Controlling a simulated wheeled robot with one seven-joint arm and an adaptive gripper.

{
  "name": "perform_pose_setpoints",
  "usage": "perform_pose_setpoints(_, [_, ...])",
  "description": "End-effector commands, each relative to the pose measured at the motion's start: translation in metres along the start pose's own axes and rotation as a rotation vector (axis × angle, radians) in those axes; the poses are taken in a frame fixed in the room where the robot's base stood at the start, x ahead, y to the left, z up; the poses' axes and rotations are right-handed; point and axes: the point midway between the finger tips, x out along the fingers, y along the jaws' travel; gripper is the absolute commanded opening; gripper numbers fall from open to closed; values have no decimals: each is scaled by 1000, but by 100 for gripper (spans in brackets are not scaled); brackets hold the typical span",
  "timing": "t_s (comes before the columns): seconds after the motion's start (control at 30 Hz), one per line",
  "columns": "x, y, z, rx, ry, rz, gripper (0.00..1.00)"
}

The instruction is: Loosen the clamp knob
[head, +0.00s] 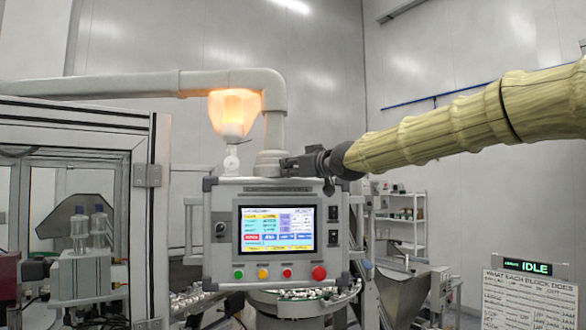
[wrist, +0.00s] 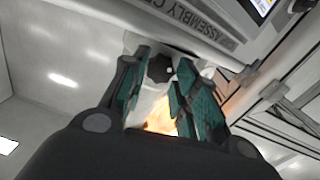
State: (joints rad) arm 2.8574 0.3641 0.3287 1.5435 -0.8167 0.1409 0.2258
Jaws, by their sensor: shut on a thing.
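The clamp knob (wrist: 160,68) is a small dark knob in the wrist view, between the tips of my fingers, against a pale collar. My gripper (wrist: 163,66) is shut on it, with a teal-padded finger on either side. In the head view my gripper (head: 290,166) reaches in from the right to the grey collar (head: 268,163) above the control panel. There the knob is hidden by the fingers. How far the knob is turned cannot be told.
The control panel (head: 224,265) with a lit screen and buttons hangs just below my gripper. A glowing orange lamp (head: 234,108) and a thick grey pipe (head: 150,84) are to the left. A metal hopper (head: 402,290) and an IDLE sign (head: 526,267) stand at the lower right.

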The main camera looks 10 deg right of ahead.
Motion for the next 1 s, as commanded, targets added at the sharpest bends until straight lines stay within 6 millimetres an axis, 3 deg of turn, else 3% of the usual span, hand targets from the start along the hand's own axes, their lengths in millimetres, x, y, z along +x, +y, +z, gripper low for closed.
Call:
perform_pose_setpoints(0.1, [0, 0, 0, 1, 0, 1, 5])
perform_pose_setpoints(0.13, [0, 0, 0, 1, 0, 1, 33])
perform_pose_setpoints(0.23, [0, 0, 0, 1, 0, 0, 51])
perform_pose_setpoints(0.67, [0, 1, -6, 3, 1, -1, 51])
perform_pose_setpoints(1.0, [0, 10, -57, 4, 3, 0, 51])
